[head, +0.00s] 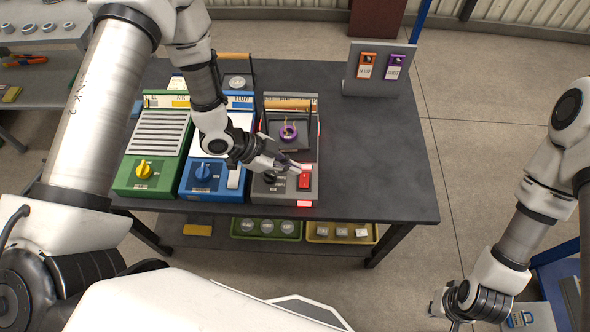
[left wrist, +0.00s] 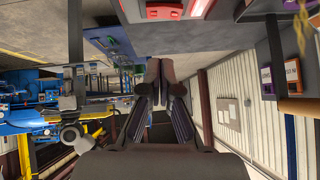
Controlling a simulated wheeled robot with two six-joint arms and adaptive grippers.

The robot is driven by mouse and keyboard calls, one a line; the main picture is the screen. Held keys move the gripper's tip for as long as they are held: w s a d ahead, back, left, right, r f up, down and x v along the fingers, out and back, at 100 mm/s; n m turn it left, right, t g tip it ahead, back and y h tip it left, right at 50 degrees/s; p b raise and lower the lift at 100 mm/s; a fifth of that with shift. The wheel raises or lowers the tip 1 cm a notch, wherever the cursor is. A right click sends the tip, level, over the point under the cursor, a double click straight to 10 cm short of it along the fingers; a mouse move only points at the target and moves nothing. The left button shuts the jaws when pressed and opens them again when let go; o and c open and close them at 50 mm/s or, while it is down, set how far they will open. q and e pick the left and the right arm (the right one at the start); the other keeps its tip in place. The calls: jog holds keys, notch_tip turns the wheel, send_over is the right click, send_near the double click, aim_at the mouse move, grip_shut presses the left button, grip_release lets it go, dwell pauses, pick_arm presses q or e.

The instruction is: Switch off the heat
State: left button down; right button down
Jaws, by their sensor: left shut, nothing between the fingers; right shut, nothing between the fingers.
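A grey furnace unit (head: 262,196) stands at the right end of a row of three units on the dark table. Its front panel carries a black knob (head: 270,177) and a red switch (head: 305,180). Red lights glow at its edges. A purple ring-like piece (head: 288,132) sits in its dark upper recess. My left gripper (head: 298,167) is shut and empty, just above and left of the red switch; contact cannot be told. In the left wrist view the shut fingers (left wrist: 159,70) point toward a red part (left wrist: 165,11) at the top edge. My right gripper (head: 446,312) is shut and empty, low at the right, away from the table.
A green unit (head: 148,188) with a yellow knob and a blue unit (head: 205,190) with a blue knob stand left of the furnace. A grey stand (head: 378,84) holds orange and purple tags at the back right. The table's right part (head: 380,160) is clear. Trays sit on the lower shelf.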

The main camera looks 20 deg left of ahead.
pick_arm(q)
jog(key=v, duration=0.7)
jog(key=shift+a, duration=0.3)
pick_arm(e)
jog(key=shift+f, duration=0.35)
